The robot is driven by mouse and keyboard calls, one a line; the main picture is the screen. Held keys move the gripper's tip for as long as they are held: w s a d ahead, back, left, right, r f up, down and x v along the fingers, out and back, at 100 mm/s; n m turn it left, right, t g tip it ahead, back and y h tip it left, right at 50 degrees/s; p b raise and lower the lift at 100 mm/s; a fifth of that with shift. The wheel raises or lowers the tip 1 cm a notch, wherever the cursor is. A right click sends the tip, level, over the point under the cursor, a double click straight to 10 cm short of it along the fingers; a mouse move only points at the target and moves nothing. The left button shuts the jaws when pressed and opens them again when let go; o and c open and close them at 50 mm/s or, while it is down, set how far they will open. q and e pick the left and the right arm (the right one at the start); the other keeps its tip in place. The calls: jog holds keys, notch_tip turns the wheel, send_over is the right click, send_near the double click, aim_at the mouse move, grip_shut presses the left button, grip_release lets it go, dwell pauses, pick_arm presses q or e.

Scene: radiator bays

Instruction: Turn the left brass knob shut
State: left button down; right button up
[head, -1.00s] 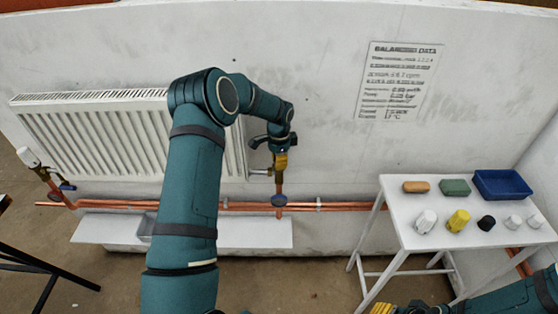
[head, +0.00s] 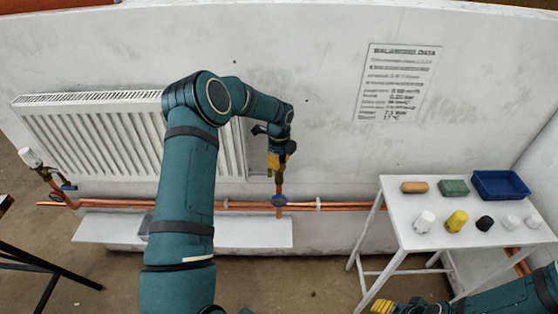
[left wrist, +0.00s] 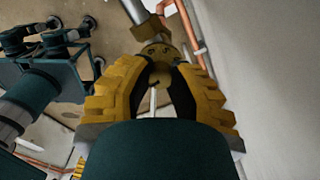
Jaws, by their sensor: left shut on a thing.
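My left gripper (head: 278,164) is at the pipe fitting beside the lower right corner of the radiator, pointing down. In the left wrist view, its yellow ribbed fingers (left wrist: 160,62) close from both sides on a brass knob (left wrist: 158,50). The fingers hide much of the knob, and in the head view it is mostly covered. How far it is turned cannot be seen. My right gripper (head: 384,306) shows only in part at the bottom edge, away from the fitting; its fingertips are not clear.
The white radiator (head: 85,135) hangs on the wall, with a white-capped valve (head: 31,158) at its left. Copper pipes (head: 340,206) and a blue handle (head: 279,200) lie below my left gripper. A white table (head: 425,238) at right bears caps, blocks and a blue tray (head: 502,198).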

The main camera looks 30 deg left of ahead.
pick_arm(q)
jog(key=shift+m, duration=0.7)
jog(key=c, duration=0.8)
grip_release()
jog(key=shift+r, duration=0.15)
notch_tip(320, 180, up, 12)
jog(key=shift+f, duration=0.15)
